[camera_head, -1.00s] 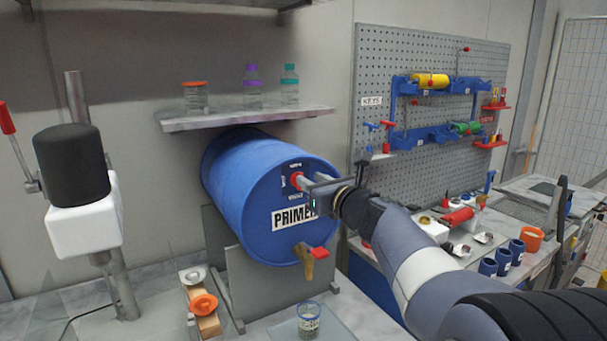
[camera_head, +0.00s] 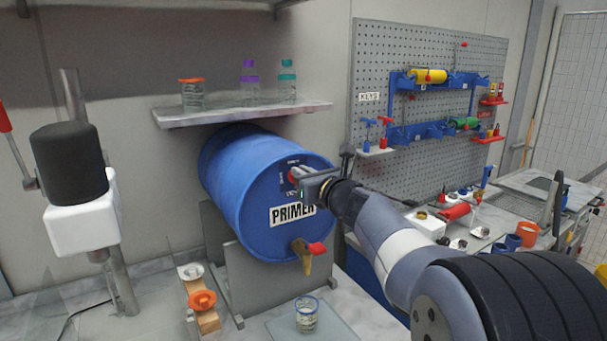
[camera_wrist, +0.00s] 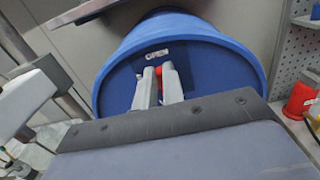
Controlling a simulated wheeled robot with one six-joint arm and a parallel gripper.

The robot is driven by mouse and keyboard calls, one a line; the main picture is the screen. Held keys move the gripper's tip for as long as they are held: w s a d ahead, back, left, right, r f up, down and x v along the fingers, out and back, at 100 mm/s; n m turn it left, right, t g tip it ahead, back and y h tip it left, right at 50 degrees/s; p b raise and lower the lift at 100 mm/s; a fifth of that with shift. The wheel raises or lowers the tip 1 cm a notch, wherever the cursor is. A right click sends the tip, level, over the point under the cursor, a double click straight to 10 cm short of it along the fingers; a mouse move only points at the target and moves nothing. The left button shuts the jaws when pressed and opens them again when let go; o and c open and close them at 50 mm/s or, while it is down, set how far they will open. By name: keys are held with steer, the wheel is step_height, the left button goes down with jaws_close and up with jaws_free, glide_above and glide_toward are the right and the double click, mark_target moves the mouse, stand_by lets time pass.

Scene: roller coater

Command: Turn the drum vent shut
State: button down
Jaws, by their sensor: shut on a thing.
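The blue drum (camera_head: 245,205) labelled PRIMER lies on its side in a grey stand, its round end facing me. The red drum vent (camera_head: 292,175) is on the upper part of that end, mostly hidden by my gripper (camera_head: 298,178). My gripper is shut on the vent. In the wrist view, the two fingers of my gripper (camera_wrist: 158,88) close around the red vent (camera_wrist: 169,70), beneath an OPEN label on the drum (camera_wrist: 115,90). A brass tap (camera_head: 303,258) with a red handle is low on the drum end.
A shelf (camera_head: 240,113) with several bottles hangs above the drum. A glass jar (camera_head: 306,315) stands below the tap. A black-and-white device (camera_head: 75,190) stands at left. A pegboard (camera_head: 420,60) and a cluttered bench are at right.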

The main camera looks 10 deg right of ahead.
steer(key=shift+f+n+b, duration=0.1)
steer(key=shift+n+b, duration=0.2)
steer(key=shift+b, duration=0.15)
steer(key=n+b, duration=0.3)
steer(key=a+n+b, duration=0.1)
steer(key=n+b, duration=0.2)
steer(key=f+n+b, duration=0.1)
steer(key=n+b, duration=0.2)
steer(key=shift+s+a, duration=0.2)
steer(key=n+b, duration=0.5)
steer(key=shift+a+f, duration=0.2)
steer(key=shift+f, duration=0.15)
steer(key=shift+f+n+b, duration=0.1)
steer(key=shift+n+b, duration=1.1)
steer(key=shift+n, duration=0.4)
steer(key=c, duration=1.5)
jaws_free()
steer(key=shift+s, duration=0.1)
